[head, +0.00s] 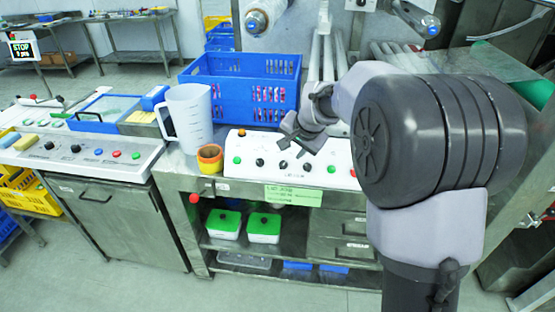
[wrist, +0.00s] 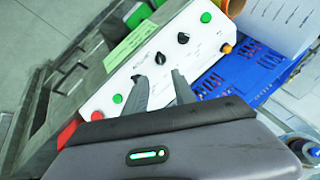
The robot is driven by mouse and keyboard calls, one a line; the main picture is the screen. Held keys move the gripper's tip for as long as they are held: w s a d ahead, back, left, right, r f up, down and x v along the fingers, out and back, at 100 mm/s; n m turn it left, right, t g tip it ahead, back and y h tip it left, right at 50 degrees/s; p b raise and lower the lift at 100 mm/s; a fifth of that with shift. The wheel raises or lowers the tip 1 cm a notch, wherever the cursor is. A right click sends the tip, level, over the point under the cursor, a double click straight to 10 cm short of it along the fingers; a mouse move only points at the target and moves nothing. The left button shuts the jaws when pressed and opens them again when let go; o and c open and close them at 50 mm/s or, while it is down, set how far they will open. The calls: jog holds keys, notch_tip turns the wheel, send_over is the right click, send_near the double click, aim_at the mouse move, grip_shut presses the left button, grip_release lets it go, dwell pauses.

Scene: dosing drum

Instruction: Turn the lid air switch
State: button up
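The white control box (head: 276,152) stands on the steel bench and carries a row of black rotary switches between green and red buttons. I cannot read the labels, so which one is the lid air switch is unclear. In the head view a left black switch (head: 259,162) and a middle one (head: 283,165) show. In the wrist view the middle switch (wrist: 160,58) lies just beyond the gap between my fingers. My gripper (head: 294,138) is above the box, pointing down at it; in the wrist view my gripper (wrist: 160,76) is open and empty, its left fingertip near another black knob.
A blue crate (head: 240,85) stands behind the box. A clear measuring jug (head: 189,118) and an orange tape roll (head: 210,158) stand to its left. A green label (head: 293,195) hangs on the bench front. A red button (head: 352,173) is at the box's right end.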

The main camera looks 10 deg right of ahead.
aim_at(284, 164)
jog(key=b+x, duration=0.4)
jog(key=x, duration=1)
jog(key=shift+s, duration=0.1)
grip_shut()
